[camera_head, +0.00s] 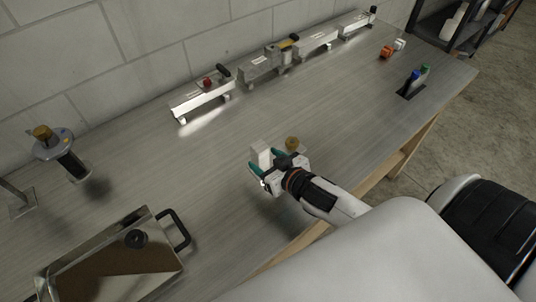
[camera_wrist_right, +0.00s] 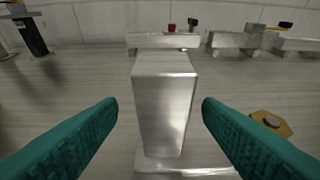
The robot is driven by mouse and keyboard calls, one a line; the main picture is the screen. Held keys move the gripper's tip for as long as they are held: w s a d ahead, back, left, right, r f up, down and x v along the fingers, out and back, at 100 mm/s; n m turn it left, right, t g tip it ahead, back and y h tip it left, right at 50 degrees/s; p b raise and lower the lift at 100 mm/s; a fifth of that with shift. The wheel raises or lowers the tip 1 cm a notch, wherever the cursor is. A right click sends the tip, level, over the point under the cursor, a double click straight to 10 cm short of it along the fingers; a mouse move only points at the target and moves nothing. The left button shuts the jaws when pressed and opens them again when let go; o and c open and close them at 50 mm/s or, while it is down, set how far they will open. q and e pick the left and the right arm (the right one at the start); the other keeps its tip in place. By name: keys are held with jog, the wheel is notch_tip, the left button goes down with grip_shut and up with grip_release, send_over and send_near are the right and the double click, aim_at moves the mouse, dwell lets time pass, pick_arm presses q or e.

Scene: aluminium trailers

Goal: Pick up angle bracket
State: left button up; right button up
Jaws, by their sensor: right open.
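The angle bracket (camera_head: 261,154) is a pale metal piece near the middle of the table. In the right wrist view the bracket (camera_wrist_right: 165,100) shows an upright plate and a flat foot on the tabletop. My right gripper (camera_head: 265,161) is open, with its teal fingers on either side of the upright plate. In the wrist view a gap shows between each finger (camera_wrist_right: 160,125) and the plate, so I see no grip on it. The left gripper is not in view.
A brass hexagonal part (camera_head: 292,143) lies close beside the bracket, to its right. Several aluminium trailers (camera_head: 203,98) line the wall. A metal case (camera_head: 110,262) with a black handle lies front left, and a knobbed device (camera_head: 66,158) stands at left. The tabletop between is clear.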

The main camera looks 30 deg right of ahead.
jog(key=shift+w+f, duration=0.25)
jog(key=shift+w, duration=0.35)
jog(key=p+x, duration=0.1)
jog(key=x, duration=0.2)
jog(key=shift+w+f, duration=0.15)
jog(key=shift+f, duration=0.05)
jog(key=shift+w+f, duration=0.3)
jog(key=shift+w, duration=0.15)
jog(key=shift+s, duration=0.1)
jog(key=shift+c, duration=1.4)
jog(key=c, duration=0.9)
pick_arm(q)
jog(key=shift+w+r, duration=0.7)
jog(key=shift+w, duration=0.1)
pick_arm(e)
jog(key=shift+r, duration=0.1)
jog(key=shift+c, duration=0.4)
